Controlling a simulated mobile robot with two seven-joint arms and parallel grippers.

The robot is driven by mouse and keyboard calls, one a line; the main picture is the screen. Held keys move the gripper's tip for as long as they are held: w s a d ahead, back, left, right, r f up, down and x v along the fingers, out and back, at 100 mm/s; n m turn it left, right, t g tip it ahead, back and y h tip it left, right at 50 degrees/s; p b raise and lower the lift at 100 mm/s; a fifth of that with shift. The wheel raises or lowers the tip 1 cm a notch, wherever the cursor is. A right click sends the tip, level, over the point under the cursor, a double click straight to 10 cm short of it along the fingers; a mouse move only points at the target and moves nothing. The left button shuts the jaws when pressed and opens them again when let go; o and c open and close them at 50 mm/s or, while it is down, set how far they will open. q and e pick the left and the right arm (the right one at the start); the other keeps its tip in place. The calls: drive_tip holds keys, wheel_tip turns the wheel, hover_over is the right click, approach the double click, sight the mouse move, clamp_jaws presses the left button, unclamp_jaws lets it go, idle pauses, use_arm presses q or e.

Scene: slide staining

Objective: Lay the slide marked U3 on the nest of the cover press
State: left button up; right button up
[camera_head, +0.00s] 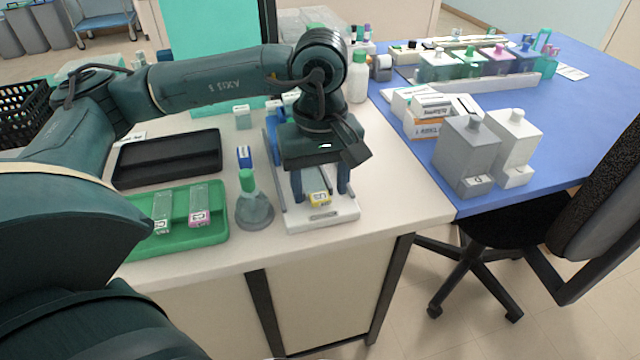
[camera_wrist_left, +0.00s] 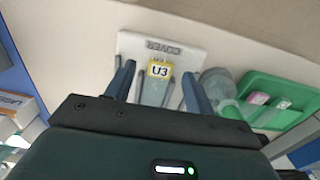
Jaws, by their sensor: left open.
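The slide marked U3 (camera_head: 320,198) has a yellow label and lies on the white cover press (camera_head: 343,213). It also shows in the left wrist view (camera_wrist_left: 160,69), label toward the end lettered COVER. My left gripper (camera_head: 321,193) is open above the press. Its two blue fingers stand on either side of the slide, with gaps visible between them and the label. The gripper body hides the slide's far part and much of the nest, so I cannot tell exactly how it is seated. My right gripper is not in view.
A green-capped flask (camera_head: 254,208) stands close left of the press. A green tray (camera_head: 215,236) holds two slides, one pink-labelled. A black tray (camera_head: 125,172) lies behind it. Grey and white bottles (camera_head: 465,150) stand on the blue table at right.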

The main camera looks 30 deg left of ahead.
use_arm(q)
wheel_tip(320, 180, up, 12)
drive_tip(key=shift+r+p, duration=0.25)
drive_tip(key=shift+p, duration=0.15)
idle(0.3)
